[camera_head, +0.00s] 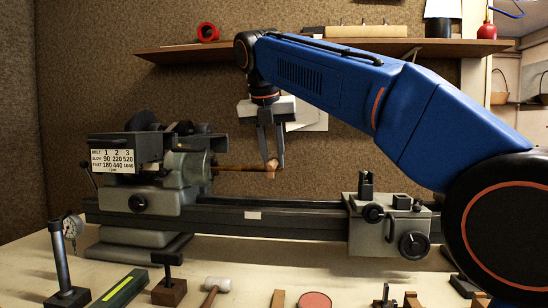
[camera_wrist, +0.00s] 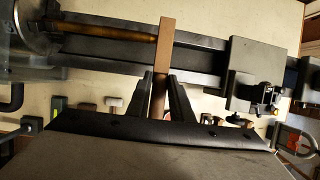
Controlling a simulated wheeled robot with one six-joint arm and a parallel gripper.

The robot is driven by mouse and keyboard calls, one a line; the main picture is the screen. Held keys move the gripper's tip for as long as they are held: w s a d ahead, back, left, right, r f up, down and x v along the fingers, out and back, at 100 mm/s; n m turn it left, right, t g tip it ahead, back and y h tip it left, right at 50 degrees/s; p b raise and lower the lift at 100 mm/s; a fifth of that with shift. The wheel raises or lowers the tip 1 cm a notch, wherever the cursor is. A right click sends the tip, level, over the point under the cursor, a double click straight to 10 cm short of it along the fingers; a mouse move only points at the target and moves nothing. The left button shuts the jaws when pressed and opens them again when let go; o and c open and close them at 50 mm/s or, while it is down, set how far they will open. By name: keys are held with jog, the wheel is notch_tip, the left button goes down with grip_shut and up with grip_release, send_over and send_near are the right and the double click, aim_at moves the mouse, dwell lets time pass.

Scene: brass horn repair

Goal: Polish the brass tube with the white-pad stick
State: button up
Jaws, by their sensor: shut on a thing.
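The brass tube (camera_head: 238,168) sticks out level to the right from the lathe's headstock (camera_head: 150,180). In the wrist view the tube (camera_wrist: 110,31) runs from the chuck at upper left to the stick. My gripper (camera_head: 272,163) points down at the tube's free end and is shut on a flat brown stick. The stick (camera_head: 271,168) shows mostly end-on in the head view. In the wrist view the stick (camera_wrist: 163,50) stands upright between the fingertips (camera_wrist: 160,80) and crosses the tube's end. Touch between them is not clear. No white pad shows on the visible face.
The lathe bed (camera_head: 300,208) runs below, with a grey carriage (camera_head: 385,225) at right. A shelf (camera_head: 300,48) hangs behind.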

jog(key=shift+s+a+r, duration=0.2)
jog(key=shift+s+r, duration=0.55)
jog(key=shift+s, duration=0.2)
jog(key=shift+s+a+r, duration=0.15)
jog(key=shift+s+r, duration=0.6)
jog(key=shift+s, duration=0.2)
jog(key=shift+w, duration=0.1)
